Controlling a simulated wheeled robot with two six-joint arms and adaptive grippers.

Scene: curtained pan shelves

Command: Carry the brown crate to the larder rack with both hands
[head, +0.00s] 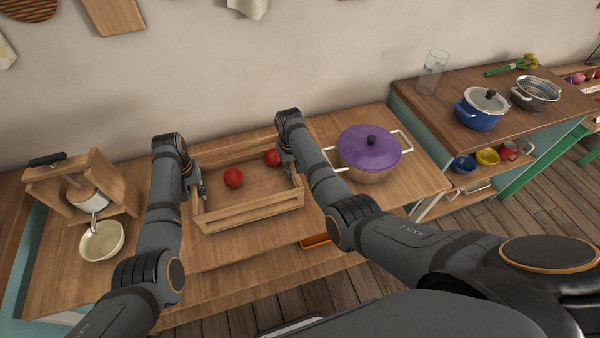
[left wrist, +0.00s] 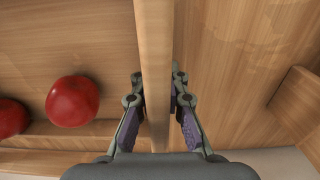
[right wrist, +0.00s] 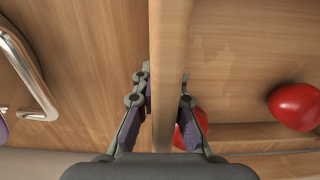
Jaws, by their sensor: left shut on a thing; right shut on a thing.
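The brown crate (head: 250,213) is a slatted wooden box on the wooden counter. Two red round fruits lie in it, one near the left side (head: 233,178) and one at the back right (head: 272,157). My left gripper (head: 198,190) is shut on the crate's left wall, which runs between its fingers in the left wrist view (left wrist: 154,70). My right gripper (head: 290,165) is shut on the crate's right wall, seen between its fingers in the right wrist view (right wrist: 168,70). I cannot tell whether the crate's base is lifted. The larder rack cannot be made out for certain.
A purple-lidded pot (head: 369,150) stands close to the crate's right. A blue pot (head: 480,112) and a colander (head: 537,93) are on the right counter. The wall is close behind.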

